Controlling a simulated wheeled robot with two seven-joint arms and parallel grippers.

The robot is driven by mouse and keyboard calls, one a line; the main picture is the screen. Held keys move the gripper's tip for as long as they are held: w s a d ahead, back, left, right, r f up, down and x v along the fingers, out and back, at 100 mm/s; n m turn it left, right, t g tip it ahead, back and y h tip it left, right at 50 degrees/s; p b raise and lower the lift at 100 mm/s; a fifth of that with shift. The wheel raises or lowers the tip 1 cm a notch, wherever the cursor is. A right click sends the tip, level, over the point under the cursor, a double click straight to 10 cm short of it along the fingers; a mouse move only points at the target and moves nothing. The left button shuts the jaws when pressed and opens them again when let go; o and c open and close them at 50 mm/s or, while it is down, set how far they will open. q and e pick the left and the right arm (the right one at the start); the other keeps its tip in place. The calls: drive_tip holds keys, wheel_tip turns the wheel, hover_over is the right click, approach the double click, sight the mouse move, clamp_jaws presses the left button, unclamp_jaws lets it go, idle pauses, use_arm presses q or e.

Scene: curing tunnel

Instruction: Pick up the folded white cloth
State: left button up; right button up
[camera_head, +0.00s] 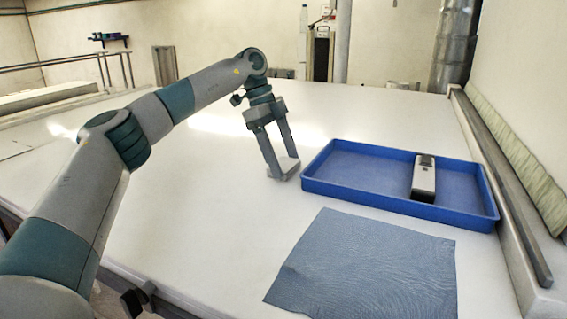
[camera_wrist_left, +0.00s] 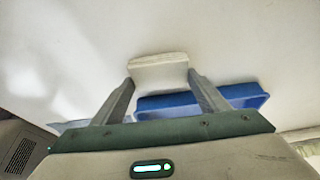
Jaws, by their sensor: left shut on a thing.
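The folded white cloth (camera_head: 286,169) is a small, pale, thick pad at the middle of the white table, just left of the blue tray. My left gripper (camera_head: 283,165) points down and is shut on the cloth, one finger on each side. In the left wrist view the cloth (camera_wrist_left: 158,68) sits between the two fingertips (camera_wrist_left: 160,80). I cannot tell whether the cloth touches the table or is slightly above it. My right gripper is not in view.
A blue tray (camera_head: 335,190) stands close right of the cloth, with a grey and black device (camera_head: 424,178) in it. A blue-grey mat (camera_head: 370,268) lies in front of the tray. A raised rail (camera_head: 505,180) runs along the right edge.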

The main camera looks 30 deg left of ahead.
sight(287, 164)
use_arm(q)
drive_tip(key=shift+r, duration=0.3)
drive_tip(key=r+b, duration=0.1)
drive_tip(key=d+r+b, duration=0.1)
drive_tip(key=r, duration=0.1)
drive_tip(key=shift+w+r, duration=0.1)
drive_tip(key=d+r+b, duration=0.4)
drive_tip(key=d+r, duration=0.2)
drive_tip(key=d, duration=0.4)
drive_tip(key=shift+w+d+r, duration=0.35)
drive_tip(key=shift+r, duration=0.05)
